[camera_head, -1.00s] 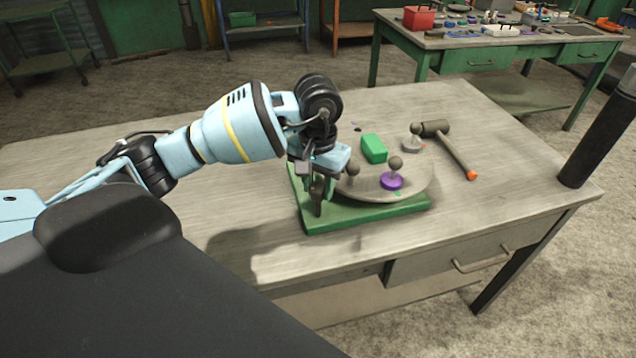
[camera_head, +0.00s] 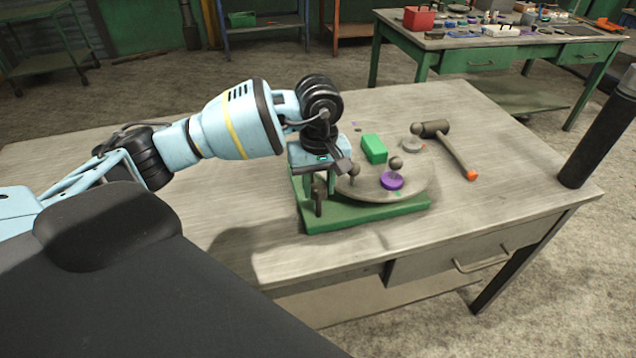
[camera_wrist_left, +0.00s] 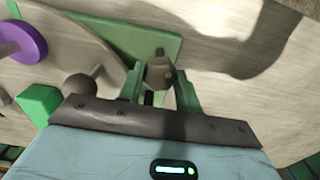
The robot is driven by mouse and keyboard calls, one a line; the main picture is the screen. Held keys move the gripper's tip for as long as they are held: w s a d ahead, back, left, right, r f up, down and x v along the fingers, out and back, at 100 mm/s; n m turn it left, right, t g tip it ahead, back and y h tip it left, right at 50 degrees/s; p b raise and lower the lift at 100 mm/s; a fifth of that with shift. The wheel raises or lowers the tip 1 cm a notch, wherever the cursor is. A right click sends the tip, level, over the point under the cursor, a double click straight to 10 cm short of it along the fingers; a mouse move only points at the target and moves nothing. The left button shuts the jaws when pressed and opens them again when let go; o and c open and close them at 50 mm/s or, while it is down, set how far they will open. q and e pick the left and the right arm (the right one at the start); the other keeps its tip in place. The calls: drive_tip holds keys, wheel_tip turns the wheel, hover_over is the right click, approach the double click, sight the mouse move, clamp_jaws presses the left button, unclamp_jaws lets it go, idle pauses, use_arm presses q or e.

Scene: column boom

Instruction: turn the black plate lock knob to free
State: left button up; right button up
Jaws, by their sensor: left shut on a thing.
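A round grey plate (camera_head: 415,190) sits on a green base (camera_head: 350,216) on the near table. The dark lock knob (camera_head: 318,197) is at the base's left side, below my left gripper (camera_head: 319,180). In the left wrist view the knob (camera_wrist_left: 159,73) shows as a dark faceted piece between the two greenish fingers (camera_wrist_left: 160,88). My left gripper is shut on it, pointing down. The wrist body hides the plate's left part in the head view. My right gripper is not in view.
A green block (camera_head: 374,149), a purple disc (camera_head: 392,181) and ball-topped pegs are on or around the plate. A hammer (camera_head: 448,148) lies behind to the right. A dark post (camera_head: 600,135) stands at the table's right. The table's left front is clear.

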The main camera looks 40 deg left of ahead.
use_arm(q)
drive_tip(key=n+p, duration=0.1)
drive_tip(key=n, duration=0.4)
drive_tip(key=shift+r, duration=0.15)
drive_tip(key=n, duration=0.3)
drive_tip(key=shift+n+p, duration=0.35)
drive_tip(key=shift+n, duration=0.15)
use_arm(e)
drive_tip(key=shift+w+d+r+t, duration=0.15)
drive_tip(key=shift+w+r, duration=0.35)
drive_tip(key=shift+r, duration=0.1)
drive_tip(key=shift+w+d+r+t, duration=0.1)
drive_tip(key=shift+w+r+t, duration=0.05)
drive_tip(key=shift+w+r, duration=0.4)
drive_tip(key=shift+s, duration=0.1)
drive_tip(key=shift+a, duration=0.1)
use_arm(q)
drive_tip(key=o, duration=1)
drive_tip(key=shift+r, duration=3.8)
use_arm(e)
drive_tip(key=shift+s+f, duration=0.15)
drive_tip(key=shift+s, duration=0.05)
